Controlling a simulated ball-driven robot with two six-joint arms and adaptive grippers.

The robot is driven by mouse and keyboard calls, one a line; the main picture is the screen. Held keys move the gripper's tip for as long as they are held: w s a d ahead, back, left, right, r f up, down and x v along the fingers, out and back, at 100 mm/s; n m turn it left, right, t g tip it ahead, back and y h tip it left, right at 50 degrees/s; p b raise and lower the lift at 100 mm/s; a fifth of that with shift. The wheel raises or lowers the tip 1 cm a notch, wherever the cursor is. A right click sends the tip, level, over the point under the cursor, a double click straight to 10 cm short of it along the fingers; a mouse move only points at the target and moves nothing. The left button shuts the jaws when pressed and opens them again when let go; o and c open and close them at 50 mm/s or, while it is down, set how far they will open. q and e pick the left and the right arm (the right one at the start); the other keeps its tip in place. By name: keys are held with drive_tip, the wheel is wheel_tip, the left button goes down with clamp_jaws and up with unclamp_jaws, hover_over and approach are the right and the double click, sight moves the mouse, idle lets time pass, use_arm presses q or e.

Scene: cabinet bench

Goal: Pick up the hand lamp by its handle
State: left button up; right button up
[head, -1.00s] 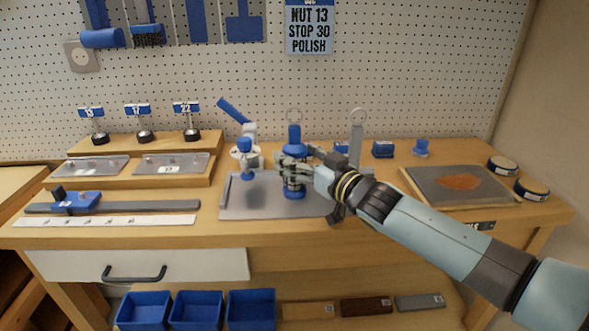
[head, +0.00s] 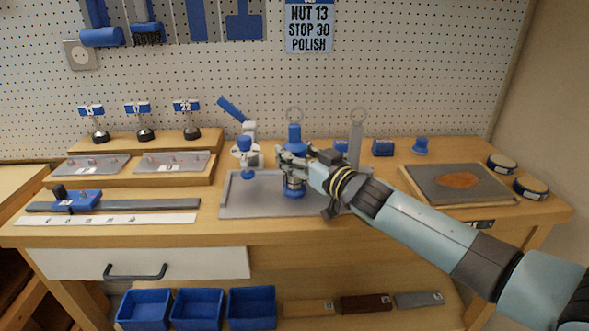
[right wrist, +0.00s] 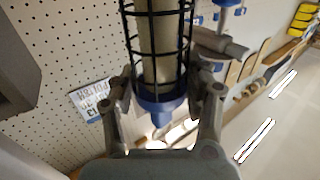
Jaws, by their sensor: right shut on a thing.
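The hand lamp (head: 294,134) stands upright over the grey tray, with a blue upper part, a ring on top, a dark wire cage and a blue lower end. My right gripper (head: 291,158) reaches it from the right and is shut on it just above the cage. In the right wrist view, the picture is upside down and the lamp's blue collar (right wrist: 157,108) lies between the two fingers (right wrist: 160,92). The fingers hide part of the lamp's middle in the head view. I cannot tell any gap under the lamp. My left gripper is not in view.
The grey tray (head: 240,202) lies under the lamp. A blue-and-white jointed stand (head: 246,146) is close on the left. A grey upright piece with a ring (head: 357,132) stands behind right. A stained plate (head: 425,184) lies farther right. The pegboard (head: 400,70) closes the back.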

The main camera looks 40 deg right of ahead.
sight(298, 135)
drive_tip(key=shift+r, duration=0.1)
drive_tip(key=shift+r+p, duration=0.4)
drive_tip(key=shift+r, duration=0.15)
wheel_tip(298, 135, up, 4)
drive_tip(key=shift+f+p, duration=0.25)
drive_tip(key=shift+p, duration=0.9)
drive_tip(key=s+d+r+b, duration=0.3)
drive_tip(key=s+r+b, duration=0.3)
drive_tip(key=s, duration=0.5)
drive_tip(key=shift+s+r+b, duration=0.15)
drive_tip(key=shift+b, duration=0.75)
